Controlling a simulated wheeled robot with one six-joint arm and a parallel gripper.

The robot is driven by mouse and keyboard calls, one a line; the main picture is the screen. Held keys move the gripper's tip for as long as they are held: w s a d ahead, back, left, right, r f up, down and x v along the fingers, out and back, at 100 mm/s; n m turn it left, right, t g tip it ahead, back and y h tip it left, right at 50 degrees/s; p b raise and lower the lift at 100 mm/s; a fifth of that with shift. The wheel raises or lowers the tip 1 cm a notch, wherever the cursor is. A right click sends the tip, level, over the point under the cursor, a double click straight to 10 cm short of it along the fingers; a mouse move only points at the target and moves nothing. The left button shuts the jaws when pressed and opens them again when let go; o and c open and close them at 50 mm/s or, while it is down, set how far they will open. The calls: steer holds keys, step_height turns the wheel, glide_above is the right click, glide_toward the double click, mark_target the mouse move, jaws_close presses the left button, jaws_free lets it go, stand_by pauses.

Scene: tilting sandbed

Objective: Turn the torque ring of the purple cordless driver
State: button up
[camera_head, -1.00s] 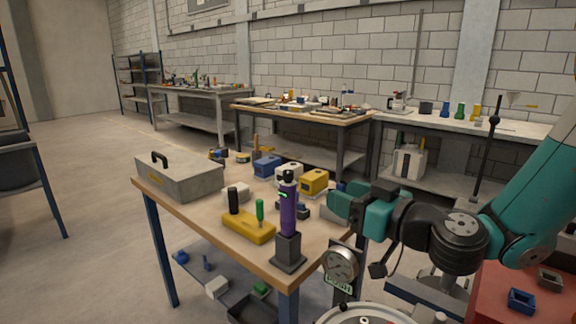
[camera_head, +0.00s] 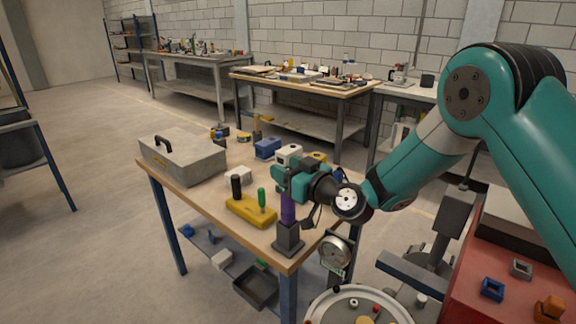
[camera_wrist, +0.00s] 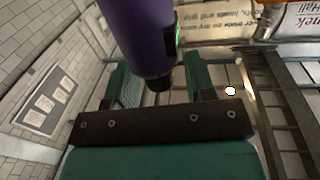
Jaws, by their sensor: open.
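The purple cordless driver (camera_head: 288,212) stands upright in a dark grey stand (camera_head: 289,240) at the table's front corner. My teal gripper (camera_head: 287,180) is at the driver's upper part and hides its top in the head view. In the wrist view the purple body (camera_wrist: 140,35) comes down from the top edge, with a green light on its side. Its dark narrow end (camera_wrist: 159,83) is between my open fingers (camera_wrist: 156,78), with visible gaps on both sides. I cannot make out the torque ring clearly.
A yellow block (camera_head: 250,211) holding a black and a green handle stands left of the driver. A grey toolbox (camera_head: 182,158) is at the table's left. Blue (camera_head: 267,148) and white (camera_head: 289,154) boxes stand behind. A round gauge (camera_head: 335,254) is beside the table's front corner.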

steer(key=c, duration=0.9)
steer(key=shift+f, duration=0.1)
steer(key=shift+f+g+b, duration=0.15)
steer(key=shift+g+b, duration=0.15)
steer(key=shift+b, duration=0.6)
steer(key=shift+f+n+y+b, duration=0.15)
steer(key=shift+n+y+b, duration=0.25)
steer(key=shift+b, duration=0.35)
steer(key=n+g+y+b, duration=0.1)
steer(key=g+b, duration=0.1)
steer(key=b, duration=0.3)
steer(key=shift+f+n, duration=0.1)
steer(key=shift+n, duration=0.2)
steer(key=n+g+y+b, duration=0.1)
steer(key=g+b, duration=0.1)
steer(key=b, duration=0.1)
steer(key=shift+n+g+y, duration=0.4)
steer(key=shift+r+n+g+y+b, duration=0.25)
steer(key=shift+n+g+b, duration=0.2)
steer(key=shift+g+b, duration=0.2)
steer(key=shift+r+n+g+y+b, duration=0.25)
steer(key=shift+n+g+b, duration=0.25)
steer(key=shift+g, duration=0.25)
